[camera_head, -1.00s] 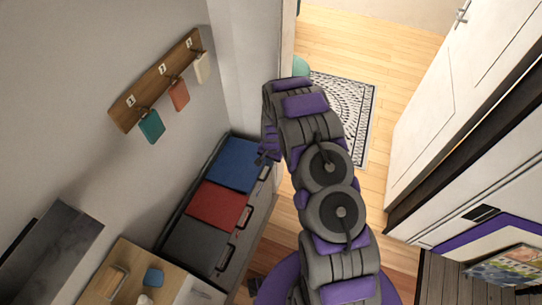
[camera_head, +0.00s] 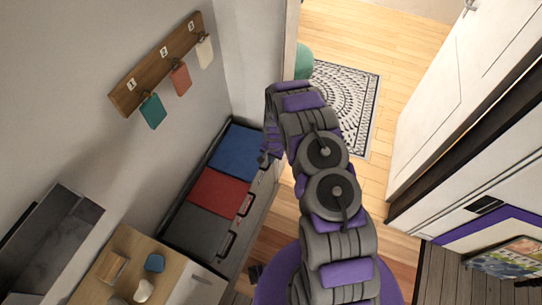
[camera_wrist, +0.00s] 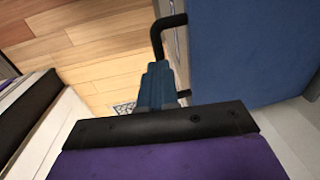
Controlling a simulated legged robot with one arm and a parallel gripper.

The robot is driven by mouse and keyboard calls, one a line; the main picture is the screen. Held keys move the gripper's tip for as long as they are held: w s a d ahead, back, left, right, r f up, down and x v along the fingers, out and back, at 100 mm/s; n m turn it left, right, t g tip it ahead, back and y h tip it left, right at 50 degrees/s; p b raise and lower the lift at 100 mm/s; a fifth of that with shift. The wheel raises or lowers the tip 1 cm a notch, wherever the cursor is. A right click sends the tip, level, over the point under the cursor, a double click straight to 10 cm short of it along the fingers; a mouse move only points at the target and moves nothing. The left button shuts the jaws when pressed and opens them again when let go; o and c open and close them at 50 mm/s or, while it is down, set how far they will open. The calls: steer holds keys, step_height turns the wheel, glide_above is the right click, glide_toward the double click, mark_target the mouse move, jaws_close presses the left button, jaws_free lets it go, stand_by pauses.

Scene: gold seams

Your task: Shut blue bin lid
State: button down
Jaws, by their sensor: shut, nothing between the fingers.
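The blue bin lid (camera_head: 235,150) is the farthest of three lids in a row along the left wall. It looks flat and roughly in line with the red lid beside it. In the wrist view the blue lid (camera_wrist: 255,50) fills the upper right, with its black handle (camera_wrist: 158,32) along its left edge. My gripper (camera_head: 265,159) is at the lid's front edge, by the handle. In the wrist view my gripper (camera_wrist: 157,70) is shut and empty, its fingers close beside the handle. I cannot tell whether they touch it.
The red lid (camera_head: 218,190) and grey lid (camera_head: 195,230) sit nearer me. A wooden counter (camera_head: 90,290) stands at lower left. A hook board (camera_head: 157,62) hangs on the wall. A white door (camera_head: 450,100) is at right. Wooden floor and a patterned rug (camera_head: 345,95) lie beyond.

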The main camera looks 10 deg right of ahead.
steer(key=f, duration=0.2)
steer(key=shift+s+d+f, duration=0.15)
steer(key=shift+s+f, duration=0.1)
steer(key=shift+f, duration=0.1)
steer(key=shift+s, duration=0.15)
step_height(320, 180, up, 14)
steer(key=s+d+p, duration=0.1)
steer(key=d+p, duration=0.1)
steer(key=p, duration=0.1)
steer(key=shift+d, duration=0.2)
